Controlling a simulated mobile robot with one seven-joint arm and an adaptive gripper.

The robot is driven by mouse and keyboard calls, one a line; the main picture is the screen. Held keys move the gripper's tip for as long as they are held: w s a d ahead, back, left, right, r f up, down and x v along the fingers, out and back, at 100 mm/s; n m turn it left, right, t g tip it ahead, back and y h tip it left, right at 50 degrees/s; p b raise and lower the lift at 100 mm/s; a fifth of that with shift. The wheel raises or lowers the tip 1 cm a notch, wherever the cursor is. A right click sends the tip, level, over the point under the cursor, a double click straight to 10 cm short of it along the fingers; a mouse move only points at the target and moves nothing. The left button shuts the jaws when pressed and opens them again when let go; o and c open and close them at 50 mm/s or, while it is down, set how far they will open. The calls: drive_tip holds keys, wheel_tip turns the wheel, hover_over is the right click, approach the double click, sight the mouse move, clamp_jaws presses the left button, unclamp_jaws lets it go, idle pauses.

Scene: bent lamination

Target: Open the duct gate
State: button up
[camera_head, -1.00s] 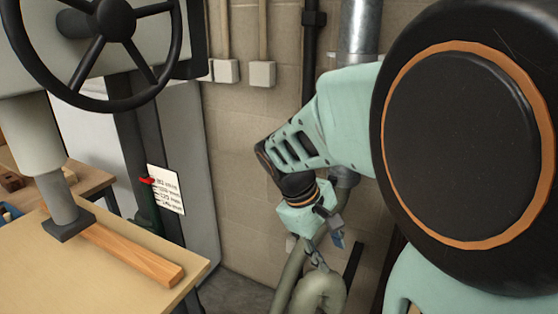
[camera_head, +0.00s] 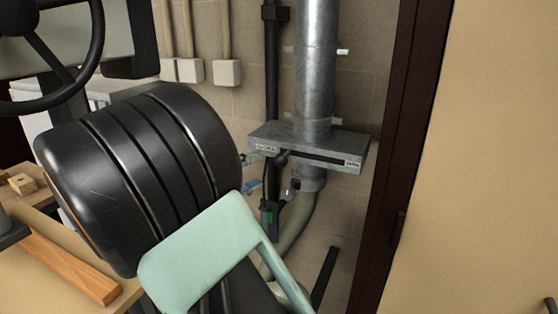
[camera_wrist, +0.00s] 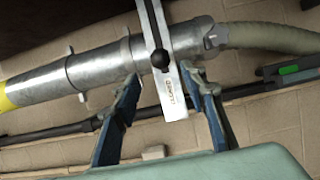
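The duct gate (camera_head: 328,150) is a flat grey metal box around the vertical round duct (camera_head: 317,75). A dark slot runs along its front, with small labels at both ends. Its black knob (camera_head: 282,158) is near the slot's left end. In the wrist view, the knob (camera_wrist: 160,60) stands out from the gate (camera_wrist: 170,92). My gripper (camera_wrist: 161,76) is open and empty, its blue fingers spread to either side below the knob. I see no clear contact. In the head view my arm hides most of the gripper.
A grey flexible hose (camera_head: 297,222) leaves the duct below the gate. A dark pipe (camera_head: 272,80) runs left of the duct. A dark door frame (camera_head: 402,150) and pale panel (camera_head: 475,160) are at right. A workbench (camera_head: 85,250) and black handwheel (camera_head: 92,45) are at left.

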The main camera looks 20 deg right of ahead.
sight(281, 158)
drive_tip(key=x, duration=0.9)
drive_tip(key=shift+w+d, duration=0.1)
drive_tip(key=shift+d, duration=0.25)
clamp_jaws()
